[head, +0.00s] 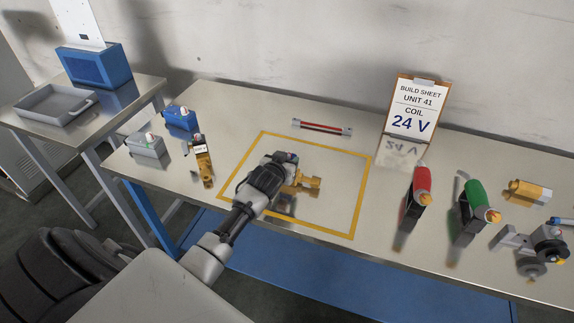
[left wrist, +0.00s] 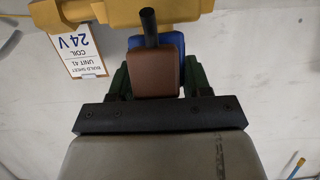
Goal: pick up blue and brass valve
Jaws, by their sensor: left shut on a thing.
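The blue and brass valve is held by my left gripper (head: 279,166) inside the yellow outlined square. In the head view its brass body (head: 304,185) sticks out to the right of the gripper, which hides most of the rest. In the left wrist view the dark green fingers (left wrist: 154,80) are shut on either side of the valve's blue part (left wrist: 172,46). A brown block with a black pin (left wrist: 152,70) covers much of the blue, and the brass body (left wrist: 122,14) spans the top. I cannot tell whether the valve touches the table. My right gripper is not in view.
The build sheet (head: 411,106) reading 24 V stands at the back. A red-topped part (head: 422,180), a green-topped part (head: 474,200) and a brass fitting (head: 528,190) stand right. A blue box (head: 180,118), grey box (head: 147,145) and labelled brass valve (head: 204,165) stand left.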

